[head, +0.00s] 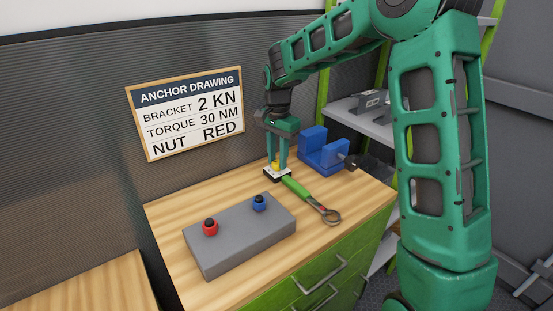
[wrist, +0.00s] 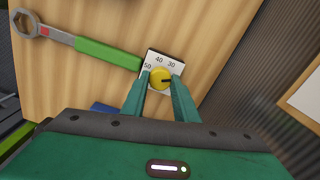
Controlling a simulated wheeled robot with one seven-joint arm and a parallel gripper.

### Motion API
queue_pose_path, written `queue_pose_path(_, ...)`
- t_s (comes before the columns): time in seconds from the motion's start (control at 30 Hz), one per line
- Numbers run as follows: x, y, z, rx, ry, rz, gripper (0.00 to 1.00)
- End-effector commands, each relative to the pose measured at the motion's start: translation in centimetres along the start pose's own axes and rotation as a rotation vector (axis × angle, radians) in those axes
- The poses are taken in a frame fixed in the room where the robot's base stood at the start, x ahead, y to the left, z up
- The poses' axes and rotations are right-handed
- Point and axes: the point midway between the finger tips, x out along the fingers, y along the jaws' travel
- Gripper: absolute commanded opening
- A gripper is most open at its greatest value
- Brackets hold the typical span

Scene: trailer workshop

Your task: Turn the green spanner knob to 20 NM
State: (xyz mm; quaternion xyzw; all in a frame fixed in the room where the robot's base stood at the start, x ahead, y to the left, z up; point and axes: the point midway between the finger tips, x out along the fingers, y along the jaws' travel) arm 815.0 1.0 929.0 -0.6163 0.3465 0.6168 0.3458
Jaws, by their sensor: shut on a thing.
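The spanner lies on the wooden bench, with a green handle (head: 296,187) and a grey ring end (head: 331,216). In the wrist view its green handle (wrist: 108,54) runs to a white dial plate (wrist: 151,56) marked 50, 40 and 30. A yellow knob (wrist: 159,78) with a dark pointer mark sits on the plate. The mark points right, past 30 towards the right finger; any label there is hidden. My gripper (head: 277,163) reaches down over the dial, its two green fingers shut on the yellow knob.
A grey block (head: 240,236) holds a red-collared stud (head: 210,228) and a blue-collared stud (head: 259,203). A blue vise (head: 322,151) stands behind the spanner. A wall sign (head: 188,114) reads bracket 2 KN, torque 30 NM, nut red.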

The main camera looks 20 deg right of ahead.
Motion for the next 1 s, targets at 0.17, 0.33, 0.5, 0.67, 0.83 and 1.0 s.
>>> queue_pose_path(0.17,-0.05,-0.03,0.00,0.115,0.000,-0.001,0.05)
queue_pose_path(0.33,-0.05,-0.02,-0.01,0.191,0.000,-0.001,0.05)
queue_pose_path(0.5,-0.05,-0.02,-0.02,0.234,0.000,-0.001,0.05)
queue_pose_path(0.67,-0.05,-0.02,0.00,0.248,0.000,-0.001,0.05)
queue_pose_path(0.83,-0.05,-0.03,0.01,0.250,0.000,-0.001,0.05)
queue_pose_path(1.0,-0.05,-0.03,0.03,0.249,0.000,-0.001,0.05)
